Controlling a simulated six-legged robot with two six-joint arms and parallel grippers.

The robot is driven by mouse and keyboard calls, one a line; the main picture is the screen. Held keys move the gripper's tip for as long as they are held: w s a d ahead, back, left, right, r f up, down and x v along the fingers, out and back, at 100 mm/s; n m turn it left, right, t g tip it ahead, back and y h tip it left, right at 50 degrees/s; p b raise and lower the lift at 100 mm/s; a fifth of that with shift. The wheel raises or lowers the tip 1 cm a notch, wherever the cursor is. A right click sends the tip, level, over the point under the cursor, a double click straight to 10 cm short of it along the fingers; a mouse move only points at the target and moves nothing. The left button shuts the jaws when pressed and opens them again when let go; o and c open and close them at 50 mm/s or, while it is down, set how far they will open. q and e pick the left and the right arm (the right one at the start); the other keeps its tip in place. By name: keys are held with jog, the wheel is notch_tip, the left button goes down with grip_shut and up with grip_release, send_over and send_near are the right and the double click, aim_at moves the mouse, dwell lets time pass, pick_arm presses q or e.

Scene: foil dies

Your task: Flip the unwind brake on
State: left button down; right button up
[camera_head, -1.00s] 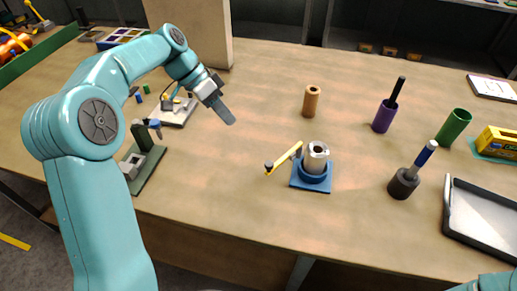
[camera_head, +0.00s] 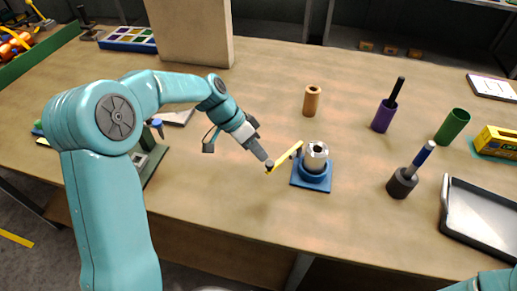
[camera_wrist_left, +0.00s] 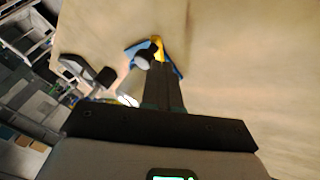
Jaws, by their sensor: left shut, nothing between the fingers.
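The unwind stand has a blue base (camera_head: 312,184) with a pale metallic roll (camera_head: 316,157) upright on it. A yellow brake lever (camera_head: 285,157) sticks out from its left side, with a dark knob at its near-left end. My left gripper (camera_head: 267,161) is shut and empty, its tips at or very near the knob; I cannot tell whether they touch. In the left wrist view the shut fingers (camera_wrist_left: 165,75) reach toward the yellow lever (camera_wrist_left: 158,47) and cover part of the blue base (camera_wrist_left: 133,50). My right gripper is out of view.
A tan cylinder (camera_head: 312,101) stands behind the stand. To the right are a purple cup (camera_head: 383,118), a dark holder with a blue-handled tool (camera_head: 403,184), a green cup (camera_head: 454,126) and a black-rimmed tray (camera_head: 447,222). The table in front of the stand is clear.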

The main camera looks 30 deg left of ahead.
pick_arm(q)
jog(key=shift+s, duration=0.1)
jog(key=s+d+n+t+y+b, duration=0.1)
jog(key=d+n+t+b, duration=0.1)
jog(key=d+n+b, duration=0.3)
jog(key=d, duration=0.3)
jog(key=shift+s+t, duration=0.3)
jog(key=shift+s, duration=0.1)
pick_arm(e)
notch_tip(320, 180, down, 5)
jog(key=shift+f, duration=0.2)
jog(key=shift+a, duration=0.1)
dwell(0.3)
